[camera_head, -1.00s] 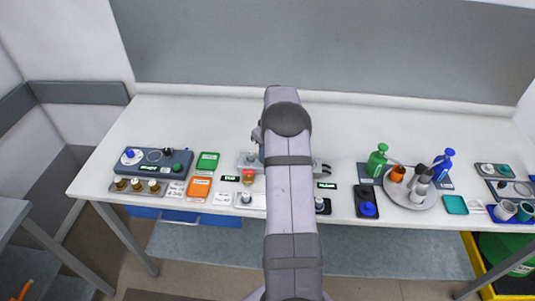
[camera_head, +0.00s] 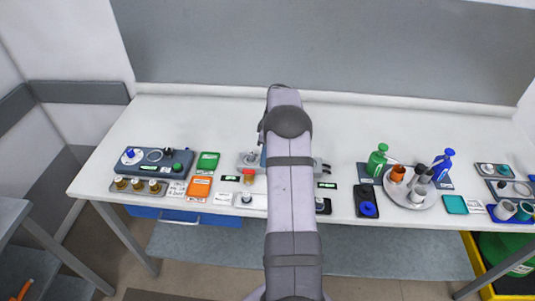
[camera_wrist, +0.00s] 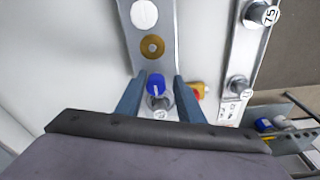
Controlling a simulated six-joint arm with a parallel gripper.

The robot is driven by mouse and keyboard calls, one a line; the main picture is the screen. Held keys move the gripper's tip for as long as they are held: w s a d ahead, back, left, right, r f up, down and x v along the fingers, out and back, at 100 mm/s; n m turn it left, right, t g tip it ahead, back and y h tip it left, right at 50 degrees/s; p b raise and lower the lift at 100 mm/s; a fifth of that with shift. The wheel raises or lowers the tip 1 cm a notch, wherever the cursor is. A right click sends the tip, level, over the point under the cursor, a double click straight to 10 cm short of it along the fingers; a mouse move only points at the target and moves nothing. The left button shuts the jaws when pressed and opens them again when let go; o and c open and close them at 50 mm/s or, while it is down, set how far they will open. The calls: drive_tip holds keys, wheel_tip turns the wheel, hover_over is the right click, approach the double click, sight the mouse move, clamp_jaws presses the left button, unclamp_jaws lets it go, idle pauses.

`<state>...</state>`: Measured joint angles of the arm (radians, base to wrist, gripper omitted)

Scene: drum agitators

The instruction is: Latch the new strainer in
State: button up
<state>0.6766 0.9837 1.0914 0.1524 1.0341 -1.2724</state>
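In the wrist view, my gripper (camera_wrist: 157,100) is open, with one blue-grey finger on each side of a small blue-topped part (camera_wrist: 155,84). A round grey metal piece (camera_wrist: 161,104) shows just below the blue top. Both are at the near end of a metal plate (camera_wrist: 166,15), which also carries a white disc (camera_wrist: 144,14) and a brass ring (camera_wrist: 152,47). I cannot tell which part is the new strainer. Gaps show between the fingers and the blue top.
A second metal rail (camera_wrist: 250,52) with a knob marked 75 (camera_wrist: 262,14) runs along the right of the wrist view. A red and yellow part (camera_wrist: 199,91) is close beside the right finger. In the head view, a round tray (camera_head: 410,202) with bottles stands right.

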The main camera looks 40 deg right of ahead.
drive_tip(key=shift+r, duration=0.2)
drive_tip(key=shift+d+r+p, duration=0.1)
drive_tip(key=shift+r+p, duration=1.9)
drive_tip(key=shift+r, duration=0.95)
